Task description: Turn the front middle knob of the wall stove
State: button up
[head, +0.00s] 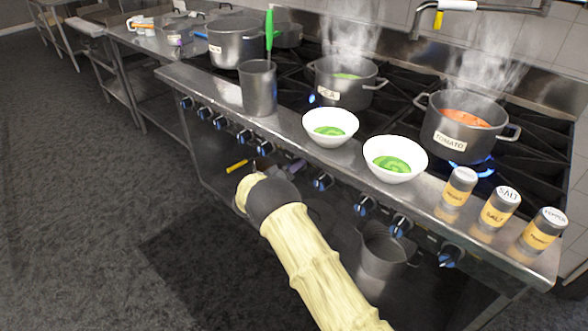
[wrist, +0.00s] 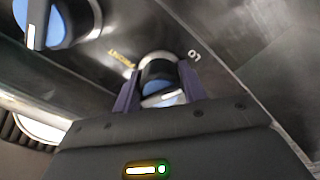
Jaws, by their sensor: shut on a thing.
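The wall stove (head: 230,110) has a row of black and blue knobs along its front panel. My gripper (wrist: 160,84) is shut on a knob (wrist: 162,98) near the middle of that row, with one dark finger on each side of it. The knob's blue face and white mark show between the fingers, with small lettering on the panel beside it. In the head view my gripper (head: 293,168) reaches the panel, and the held knob is mostly hidden there.
A neighbouring knob (wrist: 50,22) is at the upper left of the wrist view, and another knob (head: 323,181) is just right of my gripper. Two white bowls (head: 330,140), a metal cylinder (head: 259,90) and three shakers (head: 500,207) stand on the front ledge. Steaming pots (head: 345,92) are behind.

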jog(key=m+b, duration=0.1)
jog(key=m, duration=0.1)
jog(key=m+b, duration=0.1)
jog(key=m, duration=0.2)
jog(key=shift+a+f, duration=0.1)
jog(key=shift+f, duration=0.1)
jog(key=m+b, duration=0.1)
jog(key=m, duration=0.2)
jog(key=shift+m+b, duration=0.3)
jog(key=shift+b, duration=0.1)
jog(key=m+b, duration=0.2)
jog(key=m, duration=0.1)
jog(key=shift+a+f+m, duration=0.1)
jog(key=shift+m, duration=0.3)
jog(key=m+b, duration=0.3)
jog(key=m, duration=0.1)
jog(key=shift+w, duration=0.1)
jog(key=m+b, duration=0.3)
jog(key=m, duration=0.1)
jog(key=shift+a+f, duration=0.1)
jog(key=m+b, duration=0.4)
jog(key=shift+m, duration=0.3)
jog(key=m+b, duration=0.4)
jog(key=b, duration=0.1)
jog(key=shift+a, duration=0.1)
jog(key=shift+r+m+b, duration=0.2)
jog(key=shift+m+b, duration=0.75)
jog(key=shift+m, duration=0.05)
jog(key=shift+r, duration=0.1)
